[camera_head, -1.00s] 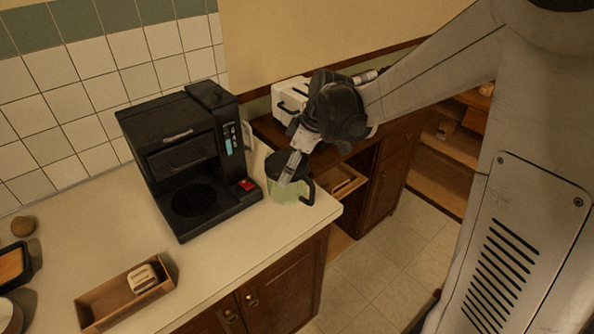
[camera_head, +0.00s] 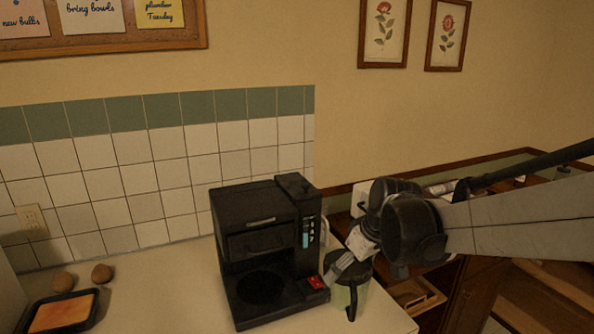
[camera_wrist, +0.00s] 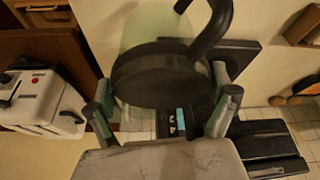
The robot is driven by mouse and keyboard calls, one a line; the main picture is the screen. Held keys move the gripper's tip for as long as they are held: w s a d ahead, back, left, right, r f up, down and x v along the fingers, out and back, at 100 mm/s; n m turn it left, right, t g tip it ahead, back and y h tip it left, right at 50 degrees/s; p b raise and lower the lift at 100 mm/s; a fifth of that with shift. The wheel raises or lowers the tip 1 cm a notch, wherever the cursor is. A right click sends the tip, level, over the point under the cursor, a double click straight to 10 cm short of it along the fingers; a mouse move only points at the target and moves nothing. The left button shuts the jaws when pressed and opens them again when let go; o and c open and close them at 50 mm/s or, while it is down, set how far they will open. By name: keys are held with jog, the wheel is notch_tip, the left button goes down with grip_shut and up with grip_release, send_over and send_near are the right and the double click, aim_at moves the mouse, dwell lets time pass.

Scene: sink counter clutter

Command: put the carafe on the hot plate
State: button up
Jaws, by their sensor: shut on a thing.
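The carafe (camera_head: 342,297) has a pale greenish glass body, a black lid and a black handle. It is just right of the black coffee maker (camera_head: 258,240), near the counter's right end. I cannot tell whether it touches the counter. The round dark hot plate (camera_head: 262,287) at the coffee maker's base is bare. My gripper (camera_head: 350,268) is shut on the carafe near its lid. In the wrist view, the fingers of my gripper (camera_wrist: 163,92) flank the black lid (camera_wrist: 158,78), with the handle (camera_wrist: 212,32) beyond it.
A red switch (camera_head: 316,282) sits on the coffee maker's right front. A tray (camera_head: 64,312) and two brown round things (camera_head: 102,273) are at the left. A white toaster-like appliance (camera_wrist: 42,103) stands behind on lower furniture. The counter in front of the coffee maker looks clear.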

aim_at(365, 262)
jog(key=w+d+f+m+h, duration=0.1)
jog(key=w+m, duration=0.1)
jog(key=w+d+f+m+h+b, duration=0.1)
jog(key=w+d+m, duration=0.1)
jog(key=m, duration=0.1)
jog(key=w+d+f+m+h+b, duration=0.1)
jog(key=w+d+f+m, duration=0.1)
jog(key=m, duration=0.1)
jog(key=shift+d+t, duration=0.1)
jog(key=shift+t, duration=0.2)
jog(key=shift+w+d+f+m+h+b, duration=0.15)
jog(key=shift+w+d+m+h+b, duration=0.15)
jog(key=shift+m, duration=0.3)
jog(key=shift+w+d+f+m+h+b, duration=0.1)
jog(key=shift+w+d+f+m+h, duration=0.1)
jog(key=shift+w+d+m, duration=0.3)
jog(key=shift+s+a+r, duration=0.15)
jog(key=shift+a, duration=0.1)
